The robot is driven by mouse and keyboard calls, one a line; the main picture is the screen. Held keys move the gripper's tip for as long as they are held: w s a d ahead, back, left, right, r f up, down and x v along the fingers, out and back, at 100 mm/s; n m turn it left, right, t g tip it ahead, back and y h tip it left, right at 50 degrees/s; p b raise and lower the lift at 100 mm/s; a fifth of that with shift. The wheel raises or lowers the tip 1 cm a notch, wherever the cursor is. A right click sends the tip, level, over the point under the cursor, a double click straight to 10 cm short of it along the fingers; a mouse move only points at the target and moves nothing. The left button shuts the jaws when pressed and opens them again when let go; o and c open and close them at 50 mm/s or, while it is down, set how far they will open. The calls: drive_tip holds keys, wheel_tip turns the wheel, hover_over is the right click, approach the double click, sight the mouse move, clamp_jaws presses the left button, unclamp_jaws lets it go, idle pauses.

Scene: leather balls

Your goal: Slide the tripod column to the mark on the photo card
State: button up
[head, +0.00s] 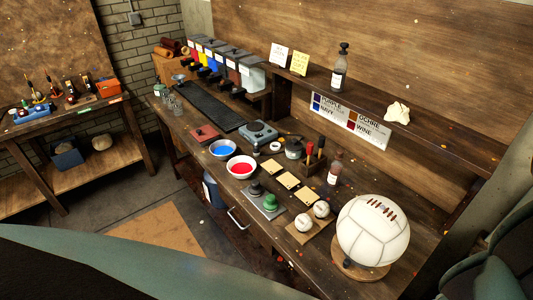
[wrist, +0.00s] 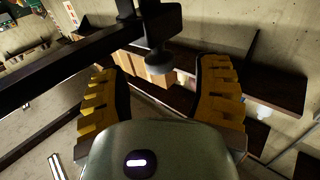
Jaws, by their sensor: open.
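My gripper (wrist: 160,66) shows in the wrist view with its two yellow-padded fingers wide apart. A dark bracket (wrist: 150,22) with a round grey knob (wrist: 158,62) shows beyond the fingers, in line with the gap between them. A long dark bar (wrist: 60,68) runs from the left edge towards this bracket. I cannot tell whether these belong to the tripod, or how far off they are. In the head view, a white card (head: 280,54) and a yellow card (head: 299,63) stand on the shelf. I cannot tell if either is the photo card. No tripod is clearly recognisable there.
The head view shows a crowded workbench: a white laced ball (head: 373,231), a blue bowl (head: 223,149), a red bowl (head: 241,167) and small tools. A second table (head: 75,112) stands at left, with floor between. The wrist view shows brown boxes (wrist: 137,72) and dark shelving (wrist: 272,85).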

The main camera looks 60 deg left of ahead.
drive_tip(key=v, duration=0.8)
drive_tip(key=shift+s+a, duration=0.2)
drive_tip(key=shift+s, duration=0.05)
drive_tip(key=shift+c, duration=0.2)
